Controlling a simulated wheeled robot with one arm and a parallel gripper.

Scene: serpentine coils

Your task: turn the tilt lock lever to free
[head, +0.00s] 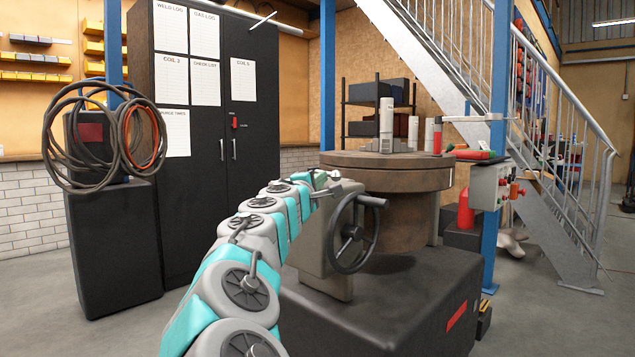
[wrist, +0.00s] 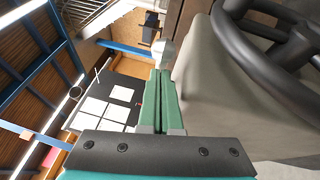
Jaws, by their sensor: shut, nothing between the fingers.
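The positioner's round brown table (head: 390,160) stands on a grey gearbox housing (head: 330,262) with a black handwheel (head: 354,232) on its side. The handwheel also fills the upper right of the wrist view (wrist: 262,70). A small pale grey piece (wrist: 163,50), perhaps the lock lever's end, shows just beyond my fingertips; I cannot tell its setting or whether I touch it. My gripper (wrist: 160,74) is shut and empty, its green fingers together beside the housing. In the head view my gripper (head: 322,180) is small and partly hidden at the housing's upper left.
A black base (head: 375,310) carries the positioner. A dark cabinet (head: 205,130) and a stand with coiled cables (head: 110,235) are at the left. A blue post (head: 494,150), a control box (head: 490,186) and stairs (head: 560,205) are at the right. Floor at the far right is open.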

